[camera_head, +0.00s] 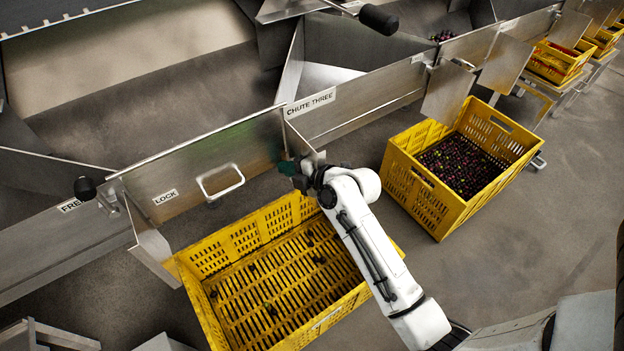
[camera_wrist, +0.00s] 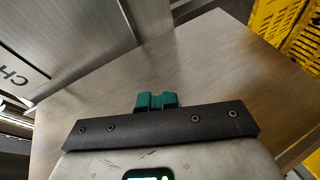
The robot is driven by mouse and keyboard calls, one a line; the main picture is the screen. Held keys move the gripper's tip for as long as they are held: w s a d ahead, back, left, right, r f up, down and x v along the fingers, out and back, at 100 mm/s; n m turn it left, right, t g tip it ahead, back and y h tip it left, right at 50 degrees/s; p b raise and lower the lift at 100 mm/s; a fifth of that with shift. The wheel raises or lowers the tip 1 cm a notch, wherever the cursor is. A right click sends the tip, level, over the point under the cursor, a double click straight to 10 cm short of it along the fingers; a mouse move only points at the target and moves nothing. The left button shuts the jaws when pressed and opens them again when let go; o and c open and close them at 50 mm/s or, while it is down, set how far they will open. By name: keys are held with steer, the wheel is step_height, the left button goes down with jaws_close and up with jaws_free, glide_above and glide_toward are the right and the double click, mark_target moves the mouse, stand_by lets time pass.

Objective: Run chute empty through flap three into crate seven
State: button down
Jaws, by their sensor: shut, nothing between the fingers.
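A metal flap panel (camera_head: 205,160) with a loop handle (camera_head: 220,181) and a LOCK label (camera_head: 165,197) stands beside the CHUTE THREE sign (camera_head: 311,102). A black-knobbed lever (camera_head: 85,188) is at its left end, between LOCK and a partly hidden FREE label (camera_head: 70,206). My gripper (camera_head: 288,167) is shut and empty by the flap's right end. In the wrist view its green fingertips (camera_wrist: 157,101) are together in front of a bare metal plate (camera_wrist: 200,65); contact is unclear. A yellow crate (camera_head: 195,262) below holds a few dark fruits; no number shows. My arm hides its right part.
A second yellow crate (camera_head: 440,217) to the right holds many dark fruits. Further crates (camera_head: 556,62) stand beyond it along the line. Another black-knobbed lever (camera_head: 379,19) sticks out at the top. Grey floor (camera_head: 540,215) is clear on the right.

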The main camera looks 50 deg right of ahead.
steer(key=shift+w+d+f+t+b, duration=0.15)
steer(key=shift+w+t+b, duration=0.35)
steer(key=shift+b, duration=0.55)
steer(key=shift+w, duration=0.15)
